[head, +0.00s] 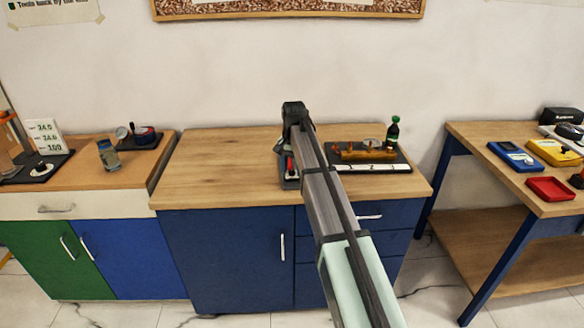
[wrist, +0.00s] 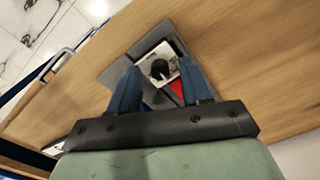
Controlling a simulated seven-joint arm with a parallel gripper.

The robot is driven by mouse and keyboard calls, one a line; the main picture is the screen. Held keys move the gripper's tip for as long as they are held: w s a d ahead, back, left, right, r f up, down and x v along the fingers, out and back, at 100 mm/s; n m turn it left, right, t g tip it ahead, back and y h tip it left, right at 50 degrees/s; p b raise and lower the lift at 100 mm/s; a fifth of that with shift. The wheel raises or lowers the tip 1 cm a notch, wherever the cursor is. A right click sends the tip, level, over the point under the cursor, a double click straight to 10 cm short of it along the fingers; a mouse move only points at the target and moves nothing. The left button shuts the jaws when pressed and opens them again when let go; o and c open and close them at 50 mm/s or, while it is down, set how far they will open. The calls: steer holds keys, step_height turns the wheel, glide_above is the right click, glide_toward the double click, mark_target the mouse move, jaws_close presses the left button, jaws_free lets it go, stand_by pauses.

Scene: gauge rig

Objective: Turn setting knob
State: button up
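The setting knob (wrist: 158,70) is black and round, on a pale square plate over a grey base (wrist: 118,70) in the wrist view. A red part (wrist: 177,92) shows beside the plate. My gripper (wrist: 158,65) is open. Its two blue fingers stand apart, one on each side of the knob in the picture; I cannot tell whether they touch it or how high above it they are. In the head view my arm covers most of this spot; only a grey piece with a red bit (head: 290,172) shows beside the arm on the middle worktop, and the knob is hidden.
The worktop (head: 215,165) left of my arm is clear.

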mark_target(293, 171)
steer(key=shift+r, duration=0.1)
step_height(293, 171, up, 14)
steer(key=shift+d+f, duration=0.2)
stand_by(0.5)
steer(key=s+d+f+g, duration=0.1)
steer(key=s+f, duration=0.8)
steer(key=f, duration=0.6)
steer(key=s+d+f+n+g, duration=0.1)
steer(key=s+d+f, duration=0.1)
steer(key=s+f, duration=0.95)
steer(key=s+d+f+g, duration=0.1)
steer(key=s+f, duration=0.4)
steer(key=f, duration=1.4)
steer(key=s+d+f+n+g, duration=0.1)
steer(key=s+d+f, duration=0.1)
steer(key=s+f, duration=0.4)
steer(key=s+d+f+n+g, duration=0.1)
steer(key=s+f, duration=0.5)
steer(key=s, duration=1.1)
steer(key=s+d+f+n+g, duration=0.1)
steer(key=s+d+f, duration=0.2)
steer(key=s+f, duration=0.4)
steer(key=s, duration=0.4)
steer(key=shift+s+n+g, duration=0.3)
steer(key=shift+n+g, duration=0.1)
